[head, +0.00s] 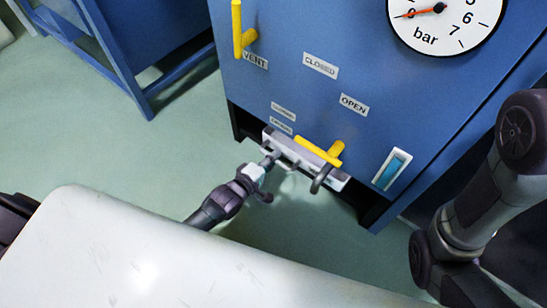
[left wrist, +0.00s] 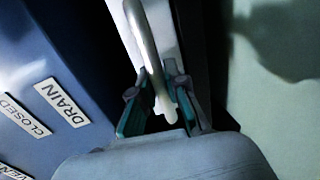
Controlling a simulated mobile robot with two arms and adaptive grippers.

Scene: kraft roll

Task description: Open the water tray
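The water tray (head: 335,180) is a pale, narrow-fronted tray in the dark opening at the foot of the blue cabinet. Its bar handle runs along the front; the bar (left wrist: 147,40) shows large in the left wrist view. My left gripper (head: 266,164) is at the left end of the tray front. In the left wrist view its two teal-padded fingers (left wrist: 158,98) stand on either side of the bar, with small gaps showing. Whether either finger touches the bar is hard to tell. My right arm shows at the right edge, but its gripper is out of view.
A yellow valve handle (head: 322,152) sticks out just above the tray. Another yellow handle (head: 238,30) is by the VENT label. A pressure gauge (head: 440,18) is above. A white surface (head: 180,265) fills the foreground. Green floor lies clear left of the cabinet.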

